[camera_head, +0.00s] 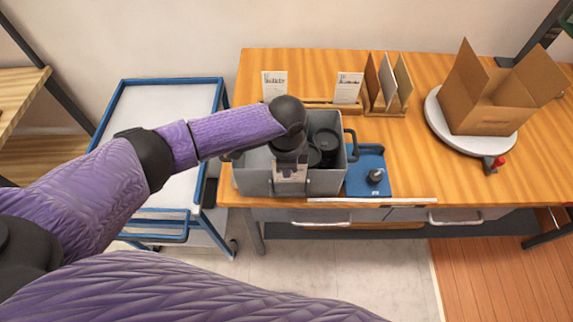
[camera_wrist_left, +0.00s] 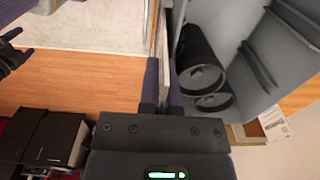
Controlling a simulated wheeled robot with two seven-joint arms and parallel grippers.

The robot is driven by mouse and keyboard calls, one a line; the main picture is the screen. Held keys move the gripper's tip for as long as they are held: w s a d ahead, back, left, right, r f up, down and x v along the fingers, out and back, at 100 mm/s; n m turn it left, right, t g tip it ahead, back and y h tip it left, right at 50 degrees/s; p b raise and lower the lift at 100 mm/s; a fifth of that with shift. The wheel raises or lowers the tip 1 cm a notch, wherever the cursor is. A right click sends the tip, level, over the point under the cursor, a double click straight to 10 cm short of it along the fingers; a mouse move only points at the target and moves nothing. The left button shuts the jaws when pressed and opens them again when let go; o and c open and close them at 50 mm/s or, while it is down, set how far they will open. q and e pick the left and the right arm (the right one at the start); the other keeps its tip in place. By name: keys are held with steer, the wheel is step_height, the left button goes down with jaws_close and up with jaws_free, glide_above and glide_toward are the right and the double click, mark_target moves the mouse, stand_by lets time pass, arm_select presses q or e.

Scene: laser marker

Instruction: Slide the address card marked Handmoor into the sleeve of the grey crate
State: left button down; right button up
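The grey crate (camera_head: 256,183) stands at the front left of the wooden desk, with several black cylinders (camera_head: 326,141) inside; two cylinders (camera_wrist_left: 201,76) also show in the left wrist view. My left gripper (camera_wrist_left: 162,85) is shut on a thin pale card (camera_wrist_left: 164,45), seen edge-on, just outside the crate's wall. In the head view the card (camera_head: 290,172) is upright at the crate's front face, partly under my gripper. Its print is too small to read, and whether it is inside the sleeve cannot be told. My right gripper (camera_wrist_left: 14,52) is open and empty at the wrist view's left edge.
Two printed cards (camera_head: 274,85) (camera_head: 348,88) stand in a wooden rack behind the crate, beside a holder with brown panels (camera_head: 388,84). A blue plate (camera_head: 368,175) is right of the crate. An open carton (camera_head: 490,100) sits on a turntable. A blue-framed cart (camera_head: 165,110) stands left.

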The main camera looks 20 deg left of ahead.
arm_select(q)
steer(key=shift+s+f, duration=0.2)
steer(key=shift+f, duration=0.05)
arm_select(e)
steer(key=shift+d, duration=0.15)
arm_select(q)
steer(key=c, duration=0.8)
jaws_free()
steer(key=shift+s, duration=0.2)
steer(key=shift+o, duration=0.2)
arm_select(e)
steer(key=shift+s+d, duration=0.1)
steer(key=shift+s, duration=0.05)
arm_select(q)
steer(key=shift+w+r+p, duration=0.15)
steer(key=shift+r+p, duration=0.2)
steer(key=r+p, duration=0.8)
steer(key=p, duration=0.1)
steer(key=shift+w+r, duration=0.25)
steer(key=shift+r, duration=0.15)
steer(key=shift+f, duration=0.15)
arm_select(e)
step_height(320, 180, up, 10)
steer(key=shift+w+a, duration=0.2)
steer(key=shift+w, duration=0.2)
